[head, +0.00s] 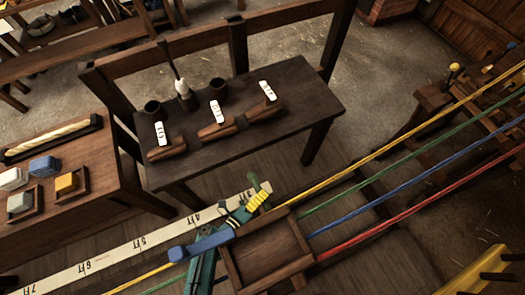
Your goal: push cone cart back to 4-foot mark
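The cone itself is not clearly visible. A pale measuring strip (140,242) runs along the floor with foot marks rising to the left.
Yellow (400,139), green (400,164), blue (400,192) and red (400,219) strands stretch from the cart toward a wooden post stand (432,100) at right. A dark bench (300,82) stands behind the strip. A side table (92,208) stands at left.

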